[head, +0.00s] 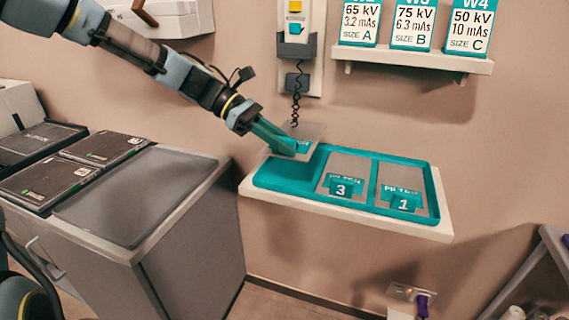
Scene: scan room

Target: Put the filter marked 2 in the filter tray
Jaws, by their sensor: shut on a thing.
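The filter tray (301,185) is a teal tray with compartments on a white wall shelf. A grey filter with a teal tab marked 3 (341,187) lies in its middle compartment. Another, marked 1 (404,201), lies in the right compartment. My gripper (285,145) reaches in from the upper left and is shut on a grey plate-like filter (314,131) with a teal tab. This filter is tilted at the back of the tray's left compartment. My fingers partly cover it, so its number is not readable and I cannot tell whether it touches the tray.
A grey-topped cabinet (130,195) with dark flat panels (104,148) stands left of the tray. A wall handset (296,48) with a coiled cord hangs behind my gripper. A card shelf (415,60) is above right. A rack (545,262) stands at lower right.

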